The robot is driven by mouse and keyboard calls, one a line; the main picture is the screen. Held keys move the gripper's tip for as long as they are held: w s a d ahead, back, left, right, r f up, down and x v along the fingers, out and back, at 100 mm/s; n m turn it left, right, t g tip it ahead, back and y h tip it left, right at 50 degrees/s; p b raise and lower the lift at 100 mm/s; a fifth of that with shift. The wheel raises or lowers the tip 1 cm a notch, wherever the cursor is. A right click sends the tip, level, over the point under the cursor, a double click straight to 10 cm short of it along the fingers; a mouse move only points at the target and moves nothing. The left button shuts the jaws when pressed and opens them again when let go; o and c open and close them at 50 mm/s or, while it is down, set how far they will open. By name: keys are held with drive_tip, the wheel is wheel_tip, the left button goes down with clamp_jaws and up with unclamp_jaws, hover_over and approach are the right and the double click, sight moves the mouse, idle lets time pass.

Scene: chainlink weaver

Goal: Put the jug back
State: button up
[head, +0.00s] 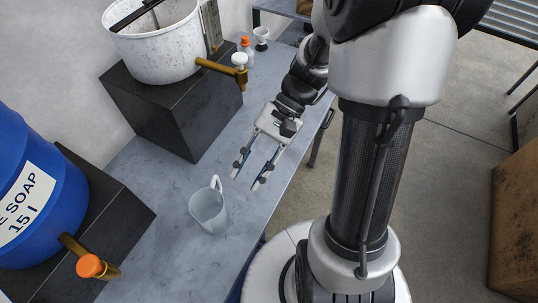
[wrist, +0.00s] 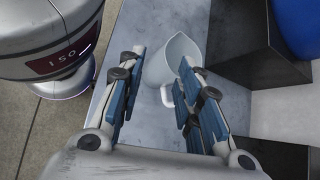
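The jug (head: 207,213) is pale, translucent and grey-white, and stands upright on the grey bench top (head: 164,214). Its handle points toward my gripper. My gripper (head: 246,181) is open and empty, apart from the jug, on its handle side. In the wrist view the jug (wrist: 176,60) shows beyond my gripper (wrist: 161,57), partly hidden by the right finger. Its handle appears between the two fingers in that picture, but I cannot tell the exact distance.
A white speckled pot (head: 155,45) with a brass tap (head: 222,69) stands on a dark block (head: 180,108). A blue soap barrel (head: 28,190) with an orange-knobbed tap (head: 91,266) is at left. Small bottles (head: 246,47) stand at the back. Bench around the jug is clear.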

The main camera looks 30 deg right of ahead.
drive_tip(key=s+d+r+n+t+h, duration=0.1)
drive_tip(key=s+r+n+t+h, duration=0.5)
drive_tip(key=r, duration=0.6)
drive_tip(key=n+t+h, duration=0.2)
drive_tip(key=n+h, duration=0.1)
drive_tip(key=shift+d, duration=0.2)
